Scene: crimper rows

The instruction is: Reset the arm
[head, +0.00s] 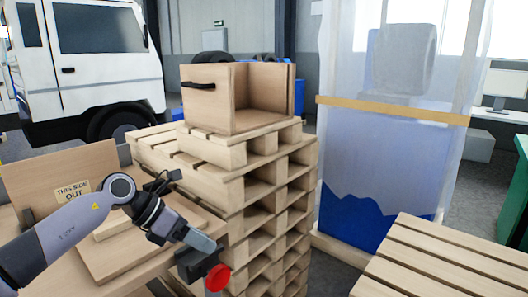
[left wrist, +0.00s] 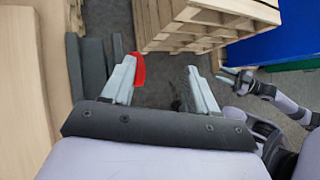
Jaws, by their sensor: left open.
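My left gripper (head: 203,270) hangs at the end of its arm in the lower left of the head view, in front of the pallet stack. In the left wrist view its two fingers (left wrist: 160,76) stand wide apart, with nothing between them but the floor beyond. A red rounded piece (head: 217,278) shows beside the gripper; it also shows by the left finger in the left wrist view (left wrist: 138,69). I cannot tell whether it touches the finger. What seems to be my right gripper (left wrist: 235,80) shows small at the right of the left wrist view; its jaws are unclear.
A tall pallet stack (head: 235,190) bears an open wooden box (head: 208,98). A wooden bench (head: 50,245) with a "THIS SIDE OUT" board (head: 85,165) is at left. A slatted pallet (head: 440,260) is at lower right, a wrapped blue load (head: 365,170) behind it.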

